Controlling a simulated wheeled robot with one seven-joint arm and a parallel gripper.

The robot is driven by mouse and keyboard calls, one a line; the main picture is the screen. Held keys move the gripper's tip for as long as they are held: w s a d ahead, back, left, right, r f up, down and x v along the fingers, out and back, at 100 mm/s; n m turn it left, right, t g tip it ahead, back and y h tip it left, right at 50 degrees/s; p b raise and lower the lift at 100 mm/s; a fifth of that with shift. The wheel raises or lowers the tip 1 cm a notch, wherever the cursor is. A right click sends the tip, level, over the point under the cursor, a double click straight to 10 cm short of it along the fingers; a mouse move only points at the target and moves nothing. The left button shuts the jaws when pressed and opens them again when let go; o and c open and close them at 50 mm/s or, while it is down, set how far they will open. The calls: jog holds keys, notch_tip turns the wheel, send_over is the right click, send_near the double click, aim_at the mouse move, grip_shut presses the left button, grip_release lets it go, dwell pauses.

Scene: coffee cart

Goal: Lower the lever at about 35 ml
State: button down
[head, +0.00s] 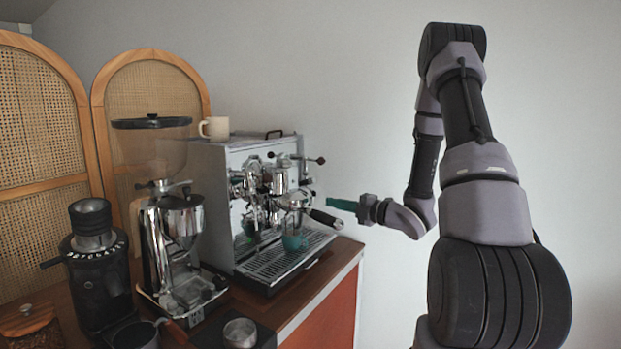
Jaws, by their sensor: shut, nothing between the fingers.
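The chrome espresso machine (240,160) stands on the wooden cart. Its group head (279,182) faces front right. A small dark-tipped lever (307,181) seems to stick out to the right of the group; it is too small to tell its angle for sure. The portafilter's black handle (325,217) points right and slightly down. A teal cup (294,242) sits on the drip tray (272,264) below the portafilter; its fill level cannot be seen. My gripper (331,203), with green fingers, is shut and empty, just right of the group and above the portafilter handle, seemingly apart from the lever.
A knobbed valve (319,160) sticks out above the lever. A beige mug (214,127) is on top of the machine. A grinder (178,240), a second dark grinder (95,260) and a metal cup (240,332) stand to the left and front.

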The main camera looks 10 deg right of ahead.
jog(key=r+m, duration=0.1)
jog(key=m, duration=0.3)
jog(key=m+h, duration=0.2)
jog(key=m, duration=1.4)
send_near(312, 179)
jog(key=w+a+f, duration=0.1)
jog(key=w+a, duration=0.1)
notch_tip(312, 179, up, 4)
jog(key=m+h, duration=0.2)
jog(key=m, duration=1.6)
jog(key=shift+n, duration=0.3)
jog(key=x, duration=0.7)
jog(key=shift+a+r, duration=0.15)
jog(key=shift+a, duration=0.15)
jog(key=shift+w+d, duration=0.1)
jog(key=shift+d, duration=0.05)
jog(key=shift+w, duration=0.1)
